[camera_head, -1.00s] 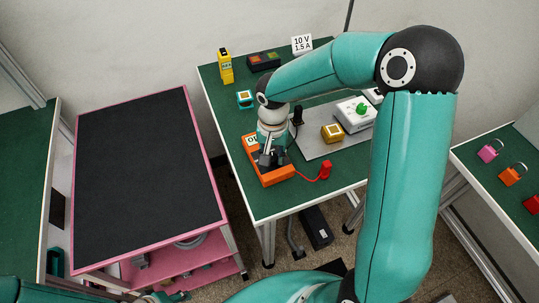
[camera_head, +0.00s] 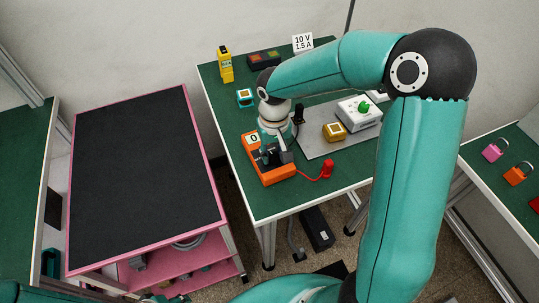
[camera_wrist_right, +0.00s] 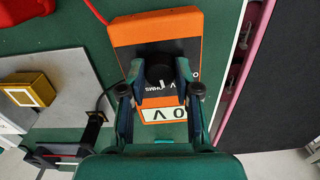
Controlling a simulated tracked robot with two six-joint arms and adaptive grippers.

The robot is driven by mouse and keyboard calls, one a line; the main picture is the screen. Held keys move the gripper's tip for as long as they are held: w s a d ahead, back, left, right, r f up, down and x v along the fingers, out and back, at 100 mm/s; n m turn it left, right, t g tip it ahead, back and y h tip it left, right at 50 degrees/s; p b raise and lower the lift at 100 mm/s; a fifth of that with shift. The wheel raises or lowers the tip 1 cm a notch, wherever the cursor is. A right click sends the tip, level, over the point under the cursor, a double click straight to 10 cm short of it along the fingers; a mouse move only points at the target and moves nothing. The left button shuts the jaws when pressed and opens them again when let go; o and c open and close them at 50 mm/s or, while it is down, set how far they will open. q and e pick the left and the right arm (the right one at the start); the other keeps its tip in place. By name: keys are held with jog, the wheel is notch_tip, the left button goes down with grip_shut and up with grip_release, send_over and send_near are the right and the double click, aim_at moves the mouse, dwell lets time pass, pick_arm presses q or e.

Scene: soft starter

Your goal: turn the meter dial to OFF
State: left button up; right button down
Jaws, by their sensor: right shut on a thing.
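The orange meter (camera_head: 279,177) lies on the green table near its front left edge. It also fills the top middle of the right wrist view (camera_wrist_right: 150,27), with a dark face lettered V and OHMS and a white display reading 0 V. The black dial (camera_wrist_right: 158,67) sits on that face. My right gripper (camera_wrist_right: 157,78) is shut on the dial, a finger on each side. In the head view this gripper (camera_head: 272,153) comes down over the meter and hides the dial. The dial's pointer and any OFF mark cannot be made out. My left gripper is not in view.
A red lead runs from the meter to a red plug (camera_head: 327,169). A grey plate (camera_head: 316,149) carries a yellow block (camera_head: 334,131) and a white box with a green knob (camera_head: 361,109). A pink cart (camera_head: 145,180) with a bare black top stands left.

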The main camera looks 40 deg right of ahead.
aim_at(274, 155)
jog(key=n, duration=0.5)
jog(key=shift+n+b, duration=0.3)
jog(key=shift+b, duration=0.05)
jog(key=shift+d+n, duration=0.1)
jog(key=shift+n, duration=2.1)
jog(key=c, duration=0.8)
grip_release()
jog(key=shift+r, duration=0.15)
notch_tip(274, 155, up, 12)
jog(key=shift+f, duration=0.15)
